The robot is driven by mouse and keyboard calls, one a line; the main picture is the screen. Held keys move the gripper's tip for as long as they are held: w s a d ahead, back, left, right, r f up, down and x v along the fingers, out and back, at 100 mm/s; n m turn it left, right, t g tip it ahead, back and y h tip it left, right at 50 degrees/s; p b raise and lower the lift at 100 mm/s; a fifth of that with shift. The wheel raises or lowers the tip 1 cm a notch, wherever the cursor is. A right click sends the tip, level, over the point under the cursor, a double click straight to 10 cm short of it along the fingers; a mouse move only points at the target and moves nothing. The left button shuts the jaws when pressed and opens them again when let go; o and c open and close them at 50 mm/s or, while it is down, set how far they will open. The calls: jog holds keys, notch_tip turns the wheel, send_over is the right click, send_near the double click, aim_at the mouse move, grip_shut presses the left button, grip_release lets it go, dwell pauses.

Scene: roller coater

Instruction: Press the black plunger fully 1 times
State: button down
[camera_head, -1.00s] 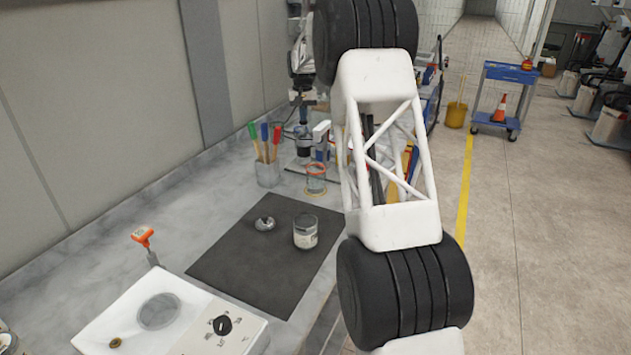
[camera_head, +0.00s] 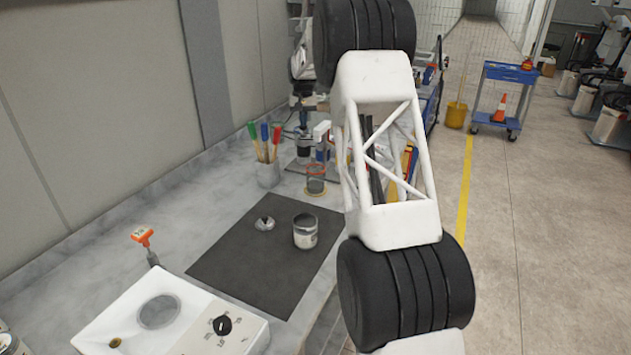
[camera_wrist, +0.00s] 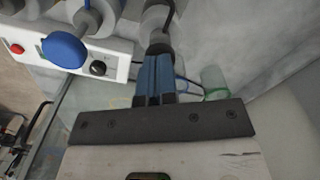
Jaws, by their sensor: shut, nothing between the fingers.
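My gripper (camera_wrist: 157,60) shows in the wrist view with its narrow blue-grey fingers closed together and nothing between them. Just past the fingertips is a grey cylindrical part with a black collar (camera_wrist: 160,47); this may be the black plunger's assembly. The fingertips overlap it in the picture, and I cannot tell whether they touch it. My fingertips are too small and hidden to make out there.
In the head view a jar (camera_head: 305,232) and small metal item (camera_head: 264,223) sit on a dark mat (camera_head: 245,270).

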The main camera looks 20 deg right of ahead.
jog(key=shift+r, duration=2.25)
jog(key=shift+r, duration=0.1)
jog(key=shift+r, duration=2.9)
jog(key=shift+s, duration=0.1)
